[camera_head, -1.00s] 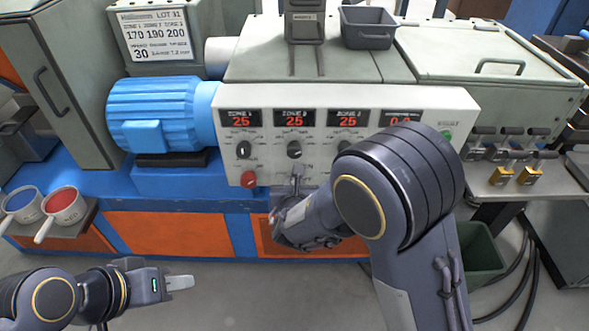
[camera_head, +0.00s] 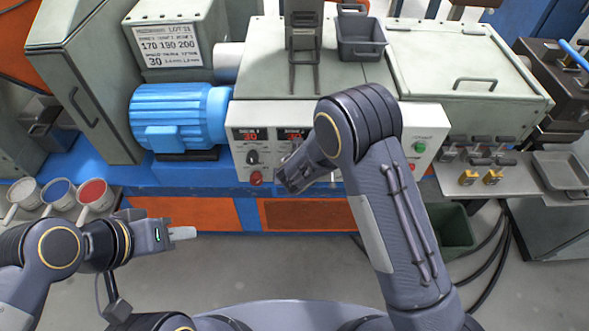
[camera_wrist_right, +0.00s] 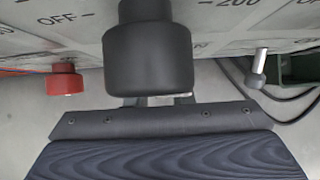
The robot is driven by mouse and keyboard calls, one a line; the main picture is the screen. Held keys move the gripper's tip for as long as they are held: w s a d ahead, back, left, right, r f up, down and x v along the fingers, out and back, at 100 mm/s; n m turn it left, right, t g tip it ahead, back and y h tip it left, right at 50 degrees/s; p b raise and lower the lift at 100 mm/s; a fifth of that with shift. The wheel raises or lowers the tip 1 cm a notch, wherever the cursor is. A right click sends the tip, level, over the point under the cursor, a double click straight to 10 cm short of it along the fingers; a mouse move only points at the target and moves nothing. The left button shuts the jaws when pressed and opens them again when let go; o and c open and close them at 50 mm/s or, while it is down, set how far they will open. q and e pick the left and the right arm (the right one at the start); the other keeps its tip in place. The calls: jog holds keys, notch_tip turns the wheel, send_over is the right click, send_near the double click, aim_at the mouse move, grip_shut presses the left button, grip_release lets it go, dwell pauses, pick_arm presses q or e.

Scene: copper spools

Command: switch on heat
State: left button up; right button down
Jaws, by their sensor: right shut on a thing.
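The white control panel (camera_head: 425,110) carries red zone displays; the left one (camera_head: 250,134) and the middle one (camera_head: 293,134) read 30. A black knob (camera_head: 252,158) under the left display is uncovered. My right gripper (camera_head: 287,182) is at the panel under the middle display, shut on a black knob (camera_wrist_right: 148,60), which fills the middle of the right wrist view. A red button (camera_head: 256,178) is left of it, also in the wrist view (camera_wrist_right: 64,79). A metal toggle (camera_wrist_right: 258,68) is to its right. My arm hides the third zone. My left gripper (camera_head: 182,233) hangs away from the panel, its jaw gap unclear.
Several handled cups (camera_head: 58,193) stand at the left. A blue motor (camera_head: 170,117) is left of the panel. A grey bin (camera_head: 361,38) sits on top of the machine. A side shelf (camera_head: 450,182) holds small clamps. A green bin (camera_head: 450,230) and cables are below right.

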dwell(0.3)
jog(key=c, duration=1.3)
grip_release()
jog(key=shift+r, duration=0.1)
jog(key=p+v, duration=0.1)
jog(key=v, duration=0.6)
jog(key=shift+s+r, duration=0.2)
jog(key=shift+r, duration=0.1)
